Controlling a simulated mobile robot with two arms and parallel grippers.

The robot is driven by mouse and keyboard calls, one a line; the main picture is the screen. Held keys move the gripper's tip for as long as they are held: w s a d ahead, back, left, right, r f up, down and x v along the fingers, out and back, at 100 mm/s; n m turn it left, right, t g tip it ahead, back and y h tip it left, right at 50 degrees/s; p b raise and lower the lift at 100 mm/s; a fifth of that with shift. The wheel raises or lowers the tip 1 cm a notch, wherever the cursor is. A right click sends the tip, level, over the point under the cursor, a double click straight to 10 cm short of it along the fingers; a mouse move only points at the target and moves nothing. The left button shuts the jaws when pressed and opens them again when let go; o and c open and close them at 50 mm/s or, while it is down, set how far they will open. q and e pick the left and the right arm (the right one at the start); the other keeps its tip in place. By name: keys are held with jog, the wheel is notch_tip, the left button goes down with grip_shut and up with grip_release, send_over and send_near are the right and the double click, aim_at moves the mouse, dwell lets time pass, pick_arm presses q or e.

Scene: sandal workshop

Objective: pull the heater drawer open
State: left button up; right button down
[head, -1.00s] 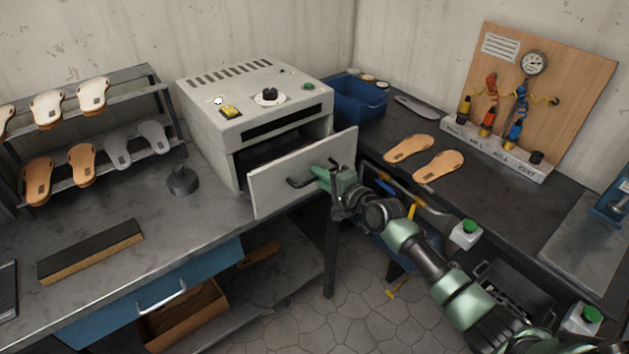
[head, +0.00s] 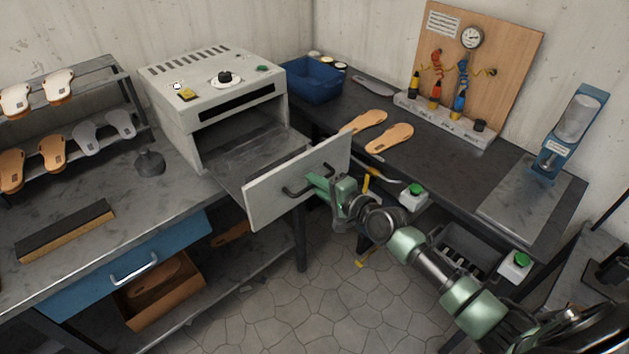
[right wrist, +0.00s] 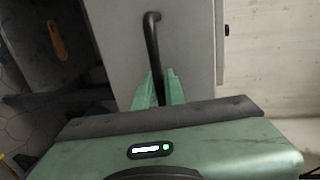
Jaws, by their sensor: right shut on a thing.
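The heater (head: 212,95) is a pale grey box at the bench corner with a knob and vents on top. Its drawer (head: 325,160) is pulled well out, and the flat drawer tray (head: 245,157) shows between the front panel and the heater body. My right gripper (head: 312,182) is at the front panel, shut on the dark bar handle (head: 292,188). In the right wrist view the green fingers (right wrist: 158,90) sit on either side of the handle (right wrist: 152,45). My left gripper is in neither view.
A blue bin (head: 312,82) stands right of the heater. Tan soles (head: 388,138) lie on the right bench (head: 440,165), near a tool board (head: 485,65). A sole rack (head: 70,120) is at left. Open tiled floor (head: 330,300) lies below the drawer.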

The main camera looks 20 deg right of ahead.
jog(key=c, duration=1.5)
grip_release()
jog(key=v, duration=0.7)
jog(key=shift+s+b, duration=0.35)
jog(key=shift+b, duration=0.1)
jog(key=shift+d, duration=0.1)
